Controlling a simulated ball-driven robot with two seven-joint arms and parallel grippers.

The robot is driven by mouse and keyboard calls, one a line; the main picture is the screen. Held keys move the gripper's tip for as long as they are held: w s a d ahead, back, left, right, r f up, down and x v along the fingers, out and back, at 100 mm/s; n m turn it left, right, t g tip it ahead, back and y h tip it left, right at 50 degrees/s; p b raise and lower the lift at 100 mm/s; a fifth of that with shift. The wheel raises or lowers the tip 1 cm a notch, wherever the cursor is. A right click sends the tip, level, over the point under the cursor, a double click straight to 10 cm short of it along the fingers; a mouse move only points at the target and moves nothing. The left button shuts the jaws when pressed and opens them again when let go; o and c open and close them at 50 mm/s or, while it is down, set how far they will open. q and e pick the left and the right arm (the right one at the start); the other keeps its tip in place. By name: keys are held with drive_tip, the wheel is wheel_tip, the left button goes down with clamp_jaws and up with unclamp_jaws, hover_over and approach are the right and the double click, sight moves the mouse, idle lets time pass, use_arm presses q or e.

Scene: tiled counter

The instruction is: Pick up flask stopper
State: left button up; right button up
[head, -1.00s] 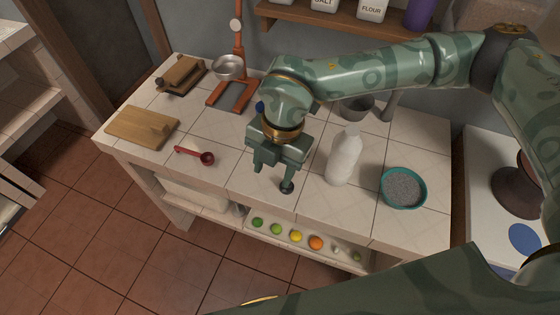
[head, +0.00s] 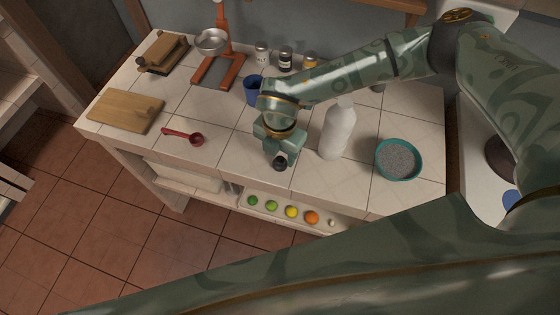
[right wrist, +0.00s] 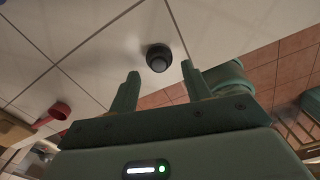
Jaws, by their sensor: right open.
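The flask stopper (head: 279,164) is a small dark round piece on the white tiled counter, near its front edge. In the right wrist view the stopper (right wrist: 159,58) lies ahead of the fingertips, roughly centred between them. My right gripper (head: 278,153) is just above and behind it in the head view, partly covering it. In the right wrist view the right gripper (right wrist: 160,70) is open, with a clear gap between its fingers and nothing held. My left gripper is not in view.
A white bottle (head: 337,132) and a teal bowl of grey grains (head: 378,172) stand to the right. A blue cup (head: 252,91) is behind my right gripper. A red scoop (head: 185,136) and wooden board (head: 126,112) lie left. The counter's front edge (head: 290,196) is close to the stopper.

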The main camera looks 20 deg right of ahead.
sight(280, 162)
wheel_tip(280, 162, down, 3)
drive_tip(key=shift+r, duration=0.1)
drive_tip(key=c, duration=0.8)
drive_tip(key=shift+r, duration=0.15)
